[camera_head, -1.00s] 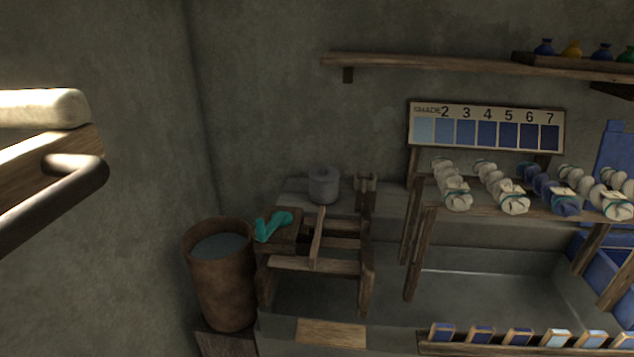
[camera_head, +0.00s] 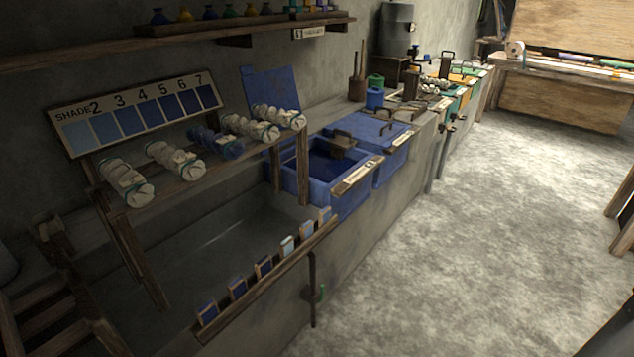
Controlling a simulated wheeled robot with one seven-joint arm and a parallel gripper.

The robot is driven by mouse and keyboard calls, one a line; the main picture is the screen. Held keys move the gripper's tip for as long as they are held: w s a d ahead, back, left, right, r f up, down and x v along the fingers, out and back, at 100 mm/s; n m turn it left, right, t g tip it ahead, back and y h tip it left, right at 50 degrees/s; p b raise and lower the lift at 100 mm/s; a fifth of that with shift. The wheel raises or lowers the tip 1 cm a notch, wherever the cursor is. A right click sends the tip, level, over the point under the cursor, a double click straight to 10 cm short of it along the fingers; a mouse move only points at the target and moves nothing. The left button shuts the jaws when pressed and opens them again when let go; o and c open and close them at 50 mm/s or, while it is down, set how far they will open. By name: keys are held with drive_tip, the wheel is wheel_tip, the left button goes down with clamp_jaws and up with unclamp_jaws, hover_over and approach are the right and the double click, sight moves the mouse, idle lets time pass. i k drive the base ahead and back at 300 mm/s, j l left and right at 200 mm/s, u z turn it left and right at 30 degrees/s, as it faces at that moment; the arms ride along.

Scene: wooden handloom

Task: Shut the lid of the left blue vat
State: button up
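The left blue vat (camera_head: 347,193) stands in the middle of the view, set in the grey bench just right of the basin. It is open, and dark blue liquid (camera_head: 326,168) shows inside. Its blue lid (camera_head: 272,88) stands upright at the back against the wall, partly hidden by the skein rack. A dark block-like thing (camera_head: 343,147) sits at the vat's right side. The right blue vat (camera_head: 391,163) beside it is covered by a flat blue lid (camera_head: 368,127) with a dark handle. My gripper is not in view.
A rack (camera_head: 200,182) with several skeins and a shade board (camera_head: 137,112) stand over the basin (camera_head: 215,243) at the left. A strip of blue sample cards (camera_head: 262,268) runs along the basin's front edge. The floor (camera_head: 470,240) in front is clear.

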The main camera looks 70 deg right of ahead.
sight(276, 87)
drive_tip(key=z, duration=1.4)
